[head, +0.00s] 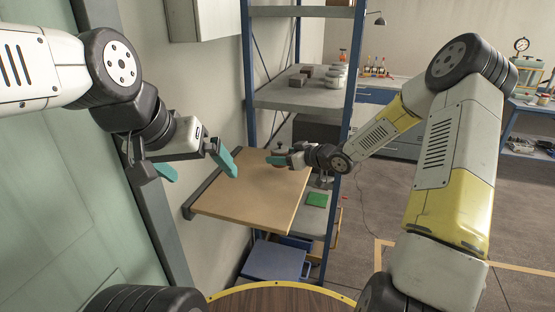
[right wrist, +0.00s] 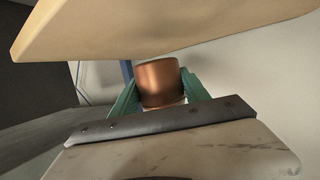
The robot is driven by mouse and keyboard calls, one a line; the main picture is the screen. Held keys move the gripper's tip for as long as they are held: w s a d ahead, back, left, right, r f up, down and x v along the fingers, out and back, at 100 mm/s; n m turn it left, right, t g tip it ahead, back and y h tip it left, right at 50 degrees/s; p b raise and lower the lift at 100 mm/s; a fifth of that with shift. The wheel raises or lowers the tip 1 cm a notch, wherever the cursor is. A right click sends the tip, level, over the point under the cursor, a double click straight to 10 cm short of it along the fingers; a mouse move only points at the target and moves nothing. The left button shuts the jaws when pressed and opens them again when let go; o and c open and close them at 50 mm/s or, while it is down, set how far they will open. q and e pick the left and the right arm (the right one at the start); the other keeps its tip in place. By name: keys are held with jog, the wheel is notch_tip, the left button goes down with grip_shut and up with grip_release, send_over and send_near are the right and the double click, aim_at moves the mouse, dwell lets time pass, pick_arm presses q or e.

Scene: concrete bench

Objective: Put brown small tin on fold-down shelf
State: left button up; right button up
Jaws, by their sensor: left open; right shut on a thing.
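The brown small tin (right wrist: 160,82) shows coppery in the right wrist view, between the two green fingers of my right gripper (right wrist: 155,98), which is shut on it. In the head view my right gripper (head: 277,160) is over the far part of the fold-down shelf (head: 245,195), a flat tan board by the wall. The tin cannot be made out clearly there. The shelf's edge also fills the top of the right wrist view (right wrist: 150,25); I see no contact between tin and board. My left gripper (head: 197,170) is open and empty, left of the shelf.
A blue-framed rack (head: 345,125) stands just behind and right of the shelf, with several jars and blocks on its grey level (head: 290,98). A blue bin (head: 275,260) and a green item (head: 316,199) are lower down. The shelf's top looks bare.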

jog(key=shift+w+a+f, duration=0.1)
jog(key=shift+a+f, duration=0.1)
jog(key=shift+f, duration=0.7)
jog(key=shift+w+a+f, duration=0.1)
jog(key=shift+a+f, duration=0.1)
jog(key=shift+f, duration=0.7)
jog(key=shift+f, duration=0.1)
jog(key=o, duration=1.6)
jog(key=shift+c, duration=0.2)
